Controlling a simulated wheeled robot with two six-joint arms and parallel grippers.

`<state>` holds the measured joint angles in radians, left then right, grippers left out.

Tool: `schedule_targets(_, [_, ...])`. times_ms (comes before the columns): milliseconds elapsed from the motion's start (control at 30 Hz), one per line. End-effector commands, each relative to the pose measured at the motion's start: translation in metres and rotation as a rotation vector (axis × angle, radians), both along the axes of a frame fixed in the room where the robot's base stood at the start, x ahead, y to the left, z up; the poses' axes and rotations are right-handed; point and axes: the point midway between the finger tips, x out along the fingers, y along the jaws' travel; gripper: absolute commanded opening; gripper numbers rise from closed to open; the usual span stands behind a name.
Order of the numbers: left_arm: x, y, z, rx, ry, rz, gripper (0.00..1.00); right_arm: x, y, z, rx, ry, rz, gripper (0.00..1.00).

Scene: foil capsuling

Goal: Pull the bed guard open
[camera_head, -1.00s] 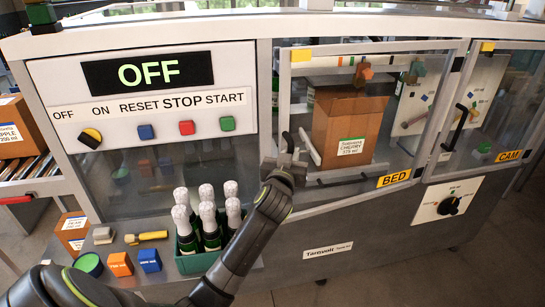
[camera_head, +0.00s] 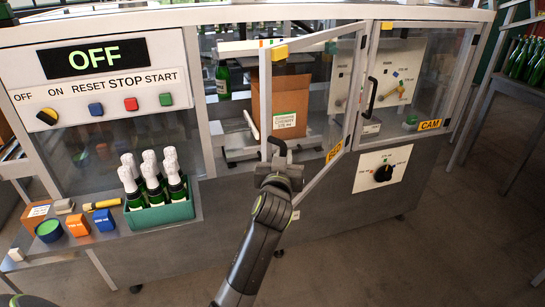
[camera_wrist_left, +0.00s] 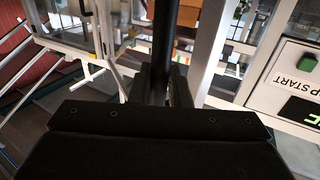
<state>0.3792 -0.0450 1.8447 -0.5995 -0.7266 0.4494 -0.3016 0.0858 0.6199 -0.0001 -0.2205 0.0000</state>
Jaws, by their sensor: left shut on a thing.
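The bed guard (camera_head: 312,203) is a clear panel in a grey frame with a yellow BED label (camera_head: 334,152). It stands swung partly out from the machine, hinged on its right side. My left gripper (camera_head: 277,165) is shut on the guard's dark upright handle (camera_head: 275,146) at the free left edge. In the left wrist view the dark handle (camera_wrist_left: 164,45) runs up from between the fingers. My right gripper is in neither current view.
A cardboard box (camera_head: 290,105) stands inside the opened bed. The CAM guard (camera_head: 432,80) to the right is closed. A green crate (camera_head: 165,214) of foil-topped bottles sits on the shelf at left. Open floor lies in front of the machine.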

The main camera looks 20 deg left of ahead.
Motion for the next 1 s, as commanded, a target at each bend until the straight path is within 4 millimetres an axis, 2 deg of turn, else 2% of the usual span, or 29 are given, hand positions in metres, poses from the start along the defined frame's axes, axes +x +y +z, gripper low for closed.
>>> schedule_targets(100, [-0.001, -0.014, 0.001, -0.002, -0.005, -0.003, 0.0, 0.003, 0.01, -0.004, 0.012, -0.004, -0.003, 0.36])
schedule_targets(233, [-0.001, -0.022, 0.002, -0.002, -0.006, -0.003, 0.0, 0.003, 0.013, -0.005, 0.016, -0.004, -0.004, 0.36])
schedule_targets(733, [-0.001, -0.026, 0.003, 0.0, -0.008, -0.003, 0.0, 0.003, 0.004, -0.005, 0.005, -0.004, -0.001, 0.36])
schedule_targets(767, [-0.001, -0.026, 0.003, 0.0, -0.008, -0.003, 0.19, 0.003, 0.004, -0.005, 0.005, -0.004, -0.001, 0.36])
schedule_targets(800, [-0.001, -0.026, 0.003, 0.0, -0.008, -0.003, 0.24, 0.003, 0.004, -0.005, 0.005, -0.004, 0.0, 0.36])
schedule_targets(900, [-0.001, -0.026, 0.002, 0.001, -0.006, -0.003, 0.36, 0.003, 0.004, -0.005, 0.005, -0.003, 0.0, 0.36])
schedule_targets(1000, [-0.001, -0.026, 0.002, 0.0, -0.005, -0.002, 0.36, 0.003, 0.004, -0.005, 0.005, -0.003, 0.0, 0.36])
